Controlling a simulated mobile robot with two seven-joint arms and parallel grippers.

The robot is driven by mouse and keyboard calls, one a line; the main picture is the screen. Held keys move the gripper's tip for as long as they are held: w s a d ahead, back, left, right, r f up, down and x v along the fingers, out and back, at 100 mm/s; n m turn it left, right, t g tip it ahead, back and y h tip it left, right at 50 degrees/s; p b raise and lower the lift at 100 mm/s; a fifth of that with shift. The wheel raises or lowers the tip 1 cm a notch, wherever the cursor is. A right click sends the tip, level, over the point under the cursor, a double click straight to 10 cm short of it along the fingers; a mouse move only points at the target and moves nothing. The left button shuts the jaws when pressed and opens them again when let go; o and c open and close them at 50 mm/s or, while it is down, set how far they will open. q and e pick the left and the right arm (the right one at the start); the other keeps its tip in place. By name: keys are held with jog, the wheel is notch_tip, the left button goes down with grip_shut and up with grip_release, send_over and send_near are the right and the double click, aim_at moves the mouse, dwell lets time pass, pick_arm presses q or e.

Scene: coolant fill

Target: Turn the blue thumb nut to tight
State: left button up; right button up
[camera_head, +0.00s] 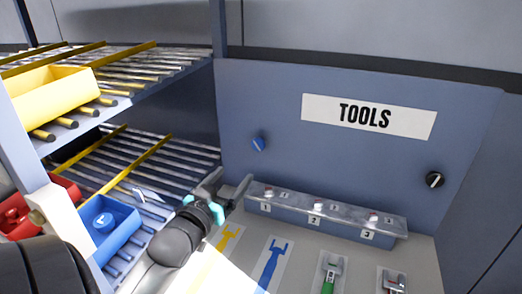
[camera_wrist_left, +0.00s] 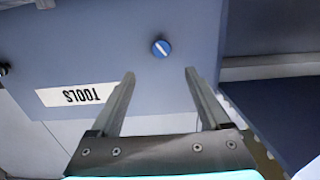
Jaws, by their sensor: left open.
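The blue thumb nut (camera_head: 258,143) is a small round knob with a pale line across its face. It sits on the blue-grey panel, left of the TOOLS sign. In the left wrist view the blue thumb nut (camera_wrist_left: 161,48) shows face-on, its pale line slanted, beyond the gap between the fingertips. My left gripper (camera_head: 233,180) is open and empty, below and slightly left of the nut in the head view. Its two fingers (camera_wrist_left: 159,74) point toward the panel and appear apart from the nut. My right gripper is in neither view.
A black knob (camera_head: 434,180) is on the panel's right. A numbered block (camera_head: 325,214) stands along the panel's foot, with several tool outlines and wrenches before it. Roller shelves at left hold a yellow bin (camera_head: 50,92), a blue bin (camera_head: 128,218) and a red bin (camera_head: 68,187).

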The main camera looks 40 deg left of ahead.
aim_at(257, 144)
pick_arm(q)
jog(key=x, duration=0.5)
jog(key=b+x, duration=0.1)
jog(key=x, duration=0.9)
jog(key=shift+a+r, duration=0.15)
jog(key=shift+r, duration=0.25)
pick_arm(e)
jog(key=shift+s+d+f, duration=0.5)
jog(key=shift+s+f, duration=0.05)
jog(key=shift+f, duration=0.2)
pick_arm(q)
grip_shut()
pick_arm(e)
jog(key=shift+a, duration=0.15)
